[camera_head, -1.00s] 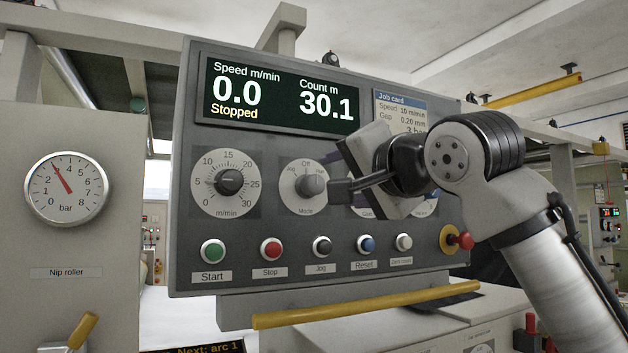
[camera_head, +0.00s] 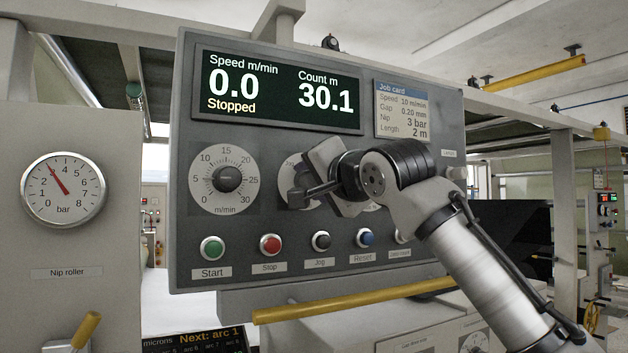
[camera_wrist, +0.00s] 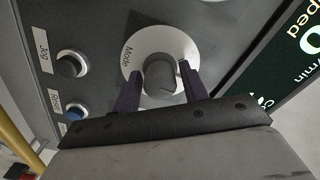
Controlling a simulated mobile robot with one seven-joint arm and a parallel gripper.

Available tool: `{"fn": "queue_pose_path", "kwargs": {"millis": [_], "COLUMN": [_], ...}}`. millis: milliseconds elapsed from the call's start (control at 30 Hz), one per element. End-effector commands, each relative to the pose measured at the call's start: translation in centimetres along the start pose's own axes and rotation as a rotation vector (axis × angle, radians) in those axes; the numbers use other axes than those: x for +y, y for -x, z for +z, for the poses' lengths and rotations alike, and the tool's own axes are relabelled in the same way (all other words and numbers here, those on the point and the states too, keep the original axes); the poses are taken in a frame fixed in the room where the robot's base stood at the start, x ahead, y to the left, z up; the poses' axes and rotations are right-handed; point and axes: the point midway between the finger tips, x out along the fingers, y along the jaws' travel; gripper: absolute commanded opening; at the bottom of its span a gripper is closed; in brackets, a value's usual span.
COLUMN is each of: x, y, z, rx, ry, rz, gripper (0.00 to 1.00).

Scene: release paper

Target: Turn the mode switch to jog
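The mode switch is a grey knob (camera_wrist: 160,84) on a white round dial marked "Mode" in the wrist view. In the head view only the left part of its dial (camera_head: 286,177) shows; my gripper covers the rest, so I cannot tell its setting. My gripper (camera_wrist: 162,88) is open, with one dark finger on each side of the knob and a small gap visible on both sides. In the head view my gripper (camera_head: 302,197) is in front of the mode dial. The display (camera_head: 280,92) reads 0.0 m/min, "Stopped", and 30.1 m.
The speed dial (camera_head: 227,179) is left of the mode dial. Start (camera_head: 212,248), Stop (camera_head: 270,245), Jog (camera_head: 321,241) and Reset (camera_head: 365,238) buttons line up below. A yellow bar (camera_head: 350,301) runs under the panel. A job card (camera_head: 402,110) is at upper right.

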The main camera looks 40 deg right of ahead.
Motion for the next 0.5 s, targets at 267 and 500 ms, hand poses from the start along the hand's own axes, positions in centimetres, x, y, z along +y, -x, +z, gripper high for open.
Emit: {"fn": "queue_pose_path", "kwargs": {"millis": [267, 500], "x": [-0.01, -0.03], "y": [0.02, -0.05], "z": [0.0, 0.08], "rx": [0.0, -0.003], "ry": [0.0, 0.012], "rz": [0.0, -0.002], "gripper": [0.09, 0.09]}}
